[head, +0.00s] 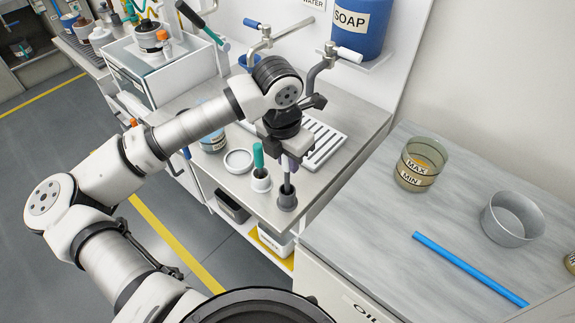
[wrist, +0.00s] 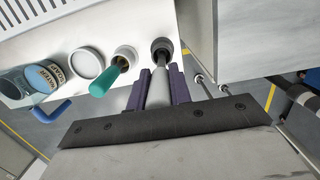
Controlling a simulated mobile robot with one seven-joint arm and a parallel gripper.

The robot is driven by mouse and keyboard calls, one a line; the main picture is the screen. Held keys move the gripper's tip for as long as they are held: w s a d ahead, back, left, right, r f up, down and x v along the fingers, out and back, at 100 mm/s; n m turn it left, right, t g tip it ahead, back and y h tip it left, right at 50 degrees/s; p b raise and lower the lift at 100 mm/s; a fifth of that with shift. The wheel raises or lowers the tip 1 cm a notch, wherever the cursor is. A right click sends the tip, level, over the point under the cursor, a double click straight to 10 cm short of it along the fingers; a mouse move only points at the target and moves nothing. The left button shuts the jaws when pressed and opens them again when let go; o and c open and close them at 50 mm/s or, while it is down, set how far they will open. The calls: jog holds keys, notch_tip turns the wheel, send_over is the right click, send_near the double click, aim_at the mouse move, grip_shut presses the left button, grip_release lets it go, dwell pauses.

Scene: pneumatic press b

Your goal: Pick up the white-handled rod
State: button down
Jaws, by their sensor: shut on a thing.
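The white-handled rod (wrist: 158,90) is between the two purple fingers of my gripper (wrist: 158,86), which is shut on its pale handle. The rod's dark lower part reaches into a dark grey holder (wrist: 162,45), which also shows in the head view (head: 287,202). In the head view my gripper (head: 290,162) is above this holder and hides most of the handle. A green-handled rod (head: 258,156) stands in a white holder (head: 261,183) just to the left; its green handle also shows in the wrist view (wrist: 106,82).
A white round dish (head: 239,161) and a labelled jar (head: 213,141) stand left of the holders. A drain grate (head: 325,145) lies behind. On the right bench are a MAX/MIN beaker (head: 420,165), a grey pot (head: 512,220) and a blue bar (head: 468,268). Taps and a soap container (head: 357,25) are above.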

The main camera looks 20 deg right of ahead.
notch_tip(320, 180, up, 20)
jog(key=b, duration=0.3)
dwell(0.9)
